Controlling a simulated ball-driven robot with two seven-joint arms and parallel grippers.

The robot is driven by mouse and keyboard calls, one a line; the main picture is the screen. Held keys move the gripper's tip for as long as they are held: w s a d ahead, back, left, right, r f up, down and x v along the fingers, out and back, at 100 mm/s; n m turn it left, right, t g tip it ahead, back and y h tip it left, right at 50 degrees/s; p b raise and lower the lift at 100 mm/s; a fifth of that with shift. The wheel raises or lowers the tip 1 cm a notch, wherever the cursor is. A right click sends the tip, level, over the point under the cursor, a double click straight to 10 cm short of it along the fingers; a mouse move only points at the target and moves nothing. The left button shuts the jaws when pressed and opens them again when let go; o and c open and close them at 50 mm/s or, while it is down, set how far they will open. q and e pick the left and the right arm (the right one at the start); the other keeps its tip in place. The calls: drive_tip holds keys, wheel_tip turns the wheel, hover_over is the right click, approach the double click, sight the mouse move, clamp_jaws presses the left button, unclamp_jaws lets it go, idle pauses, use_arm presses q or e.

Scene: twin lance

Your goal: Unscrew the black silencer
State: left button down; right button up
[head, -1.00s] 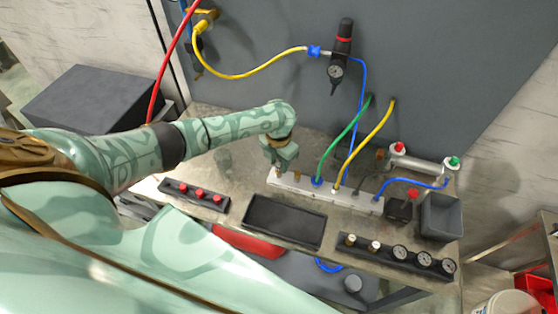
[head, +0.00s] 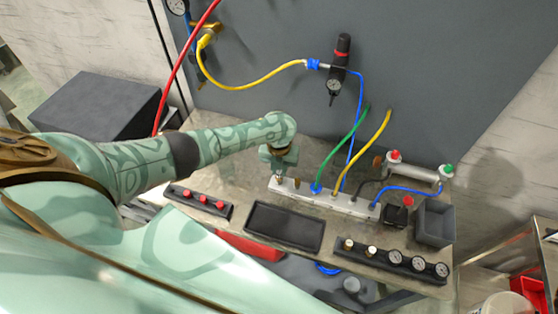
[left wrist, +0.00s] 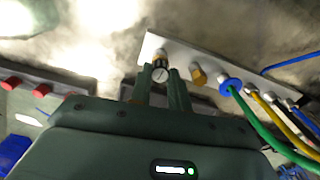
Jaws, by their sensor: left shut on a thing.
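A pale manifold bar (head: 340,203) lies on the workbench; it also shows in the left wrist view (left wrist: 179,52). My left gripper (head: 279,177) points down over the bar's left end. In the left wrist view its two fingers (left wrist: 160,86) are shut on a small dark fitting with a brass-coloured band and pale round end (left wrist: 160,70), which looks like the black silencer. I cannot tell whether its thread still sits in the bar. A brass fitting (left wrist: 198,75) stands beside it on the bar, apart from the fingers. My right gripper is not in view.
A blue fitting with a green hose (left wrist: 232,88) and a yellow hose (head: 365,150) rise from the bar close by. An empty black tray (head: 284,226), a rack of red-topped parts (head: 200,201) and a gauge rack (head: 392,260) stand in front. A grey bin (head: 434,222) is at right.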

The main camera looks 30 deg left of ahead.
use_arm(q)
drive_tip(key=n+p, duration=0.1)
drive_tip(key=n, duration=0.3)
drive_tip(key=n+p, duration=0.1)
drive_tip(key=n, duration=0.3)
drive_tip(key=shift+s+d+r+n+p, duration=0.1)
drive_tip(key=shift+d+r+n+p, duration=0.1)
drive_tip(key=shift+n+p, duration=0.2)
drive_tip(key=n+p, duration=0.1)
drive_tip(key=n, duration=0.4)
drive_tip(key=shift+f, duration=0.1)
drive_tip(key=shift+a+f+n, duration=0.1)
drive_tip(key=shift+f+n, duration=0.05)
drive_tip(key=shift+n, duration=1.05)
drive_tip(key=c, duration=1.5)
unclamp_jaws()
drive_tip(key=shift+o, duration=0.2)
